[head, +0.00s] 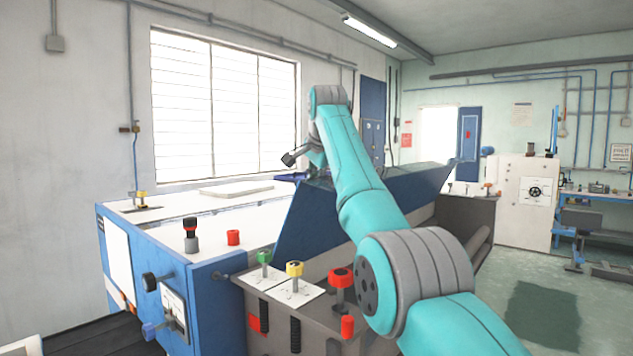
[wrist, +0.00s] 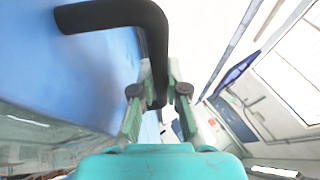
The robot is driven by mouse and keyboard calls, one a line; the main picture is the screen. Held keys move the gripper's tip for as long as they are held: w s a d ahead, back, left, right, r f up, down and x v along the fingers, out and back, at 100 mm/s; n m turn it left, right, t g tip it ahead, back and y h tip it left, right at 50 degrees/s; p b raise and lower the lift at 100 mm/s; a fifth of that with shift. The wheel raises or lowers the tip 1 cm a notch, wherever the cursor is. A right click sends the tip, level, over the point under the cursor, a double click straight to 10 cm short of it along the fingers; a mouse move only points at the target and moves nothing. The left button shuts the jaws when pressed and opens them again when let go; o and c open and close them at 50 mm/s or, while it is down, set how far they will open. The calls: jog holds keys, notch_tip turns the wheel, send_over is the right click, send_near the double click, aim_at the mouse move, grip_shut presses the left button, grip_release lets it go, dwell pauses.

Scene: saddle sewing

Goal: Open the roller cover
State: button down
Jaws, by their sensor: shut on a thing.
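The roller cover (head: 312,222) is a long dark-blue panel along the top of the blue machine in the head view. It stands tilted, with my arm crossing in front of it. In the wrist view the blue cover (wrist: 95,75) fills the left side. Its black bent handle (wrist: 153,35) comes off the panel and runs down between the fingers. My gripper (wrist: 160,92) is shut on this handle, one finger on each side. In the head view the handle and fingertips are hidden or too small to make out.
The machine's front panel has a green knob (head: 264,258), a yellow knob (head: 295,270) and a red knob (head: 341,277). A grey roller (head: 478,246) shows at the right end. A white machine (head: 524,200) stands farther back, with open green floor (head: 540,312) before it.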

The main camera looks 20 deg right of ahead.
jog(key=c, duration=1.2)
grip_release()
jog(key=shift+w+a+f, duration=0.1)
jog(key=v, duration=1.2)
